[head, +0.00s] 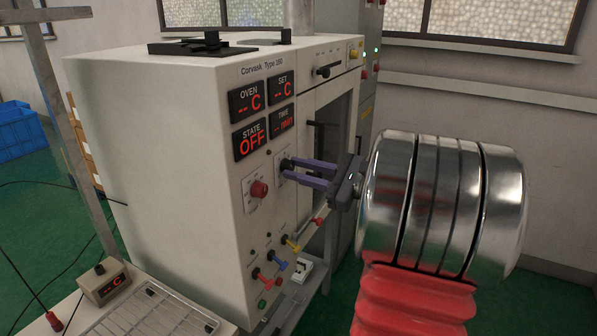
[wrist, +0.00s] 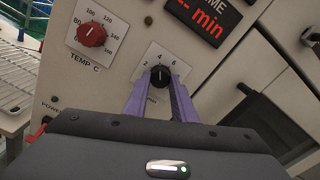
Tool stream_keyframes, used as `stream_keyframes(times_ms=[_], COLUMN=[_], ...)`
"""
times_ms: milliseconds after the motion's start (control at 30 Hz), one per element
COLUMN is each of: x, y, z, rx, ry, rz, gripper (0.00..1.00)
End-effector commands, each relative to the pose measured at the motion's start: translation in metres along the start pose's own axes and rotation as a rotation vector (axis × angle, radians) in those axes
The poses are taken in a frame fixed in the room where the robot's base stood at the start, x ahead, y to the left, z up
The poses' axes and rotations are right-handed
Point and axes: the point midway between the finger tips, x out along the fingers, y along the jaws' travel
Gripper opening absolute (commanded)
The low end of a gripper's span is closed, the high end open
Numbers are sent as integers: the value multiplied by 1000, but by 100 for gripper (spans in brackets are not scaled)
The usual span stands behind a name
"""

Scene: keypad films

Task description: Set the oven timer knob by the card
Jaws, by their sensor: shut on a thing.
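The oven timer knob is a black knob (wrist: 160,76) on a white dial plate with 2, 4 and 6 readable, under the red "min" display (wrist: 203,17) in the wrist view. My gripper (wrist: 162,84) has its purple fingers shut on this knob. The knob's pointer looks roughly upward, near the 4. In the head view my gripper (head: 287,170) reaches the oven's front panel from the right, and its fingers partly hide the dial. The oven (head: 150,130) shows OFF on its state display (head: 250,140). I cannot make out a card in either view.
A red temperature knob (head: 259,189) sits left of the timer knob.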

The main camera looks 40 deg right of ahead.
Motion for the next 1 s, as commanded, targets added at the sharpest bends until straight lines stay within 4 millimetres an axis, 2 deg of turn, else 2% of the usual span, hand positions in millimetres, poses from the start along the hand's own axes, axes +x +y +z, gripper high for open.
stream_keyframes(times_ms=[333, 367, 600, 1000], x=[0, 0, 0, -4], y=[2, 2, 1, 0], z=[0, 0, 0, 0], rx=[-18, -18, -18, -18], ry=[-1, -1, 0, 0], rz=[5, 5, 3, 2], gripper=[1, 24, 41, 42])
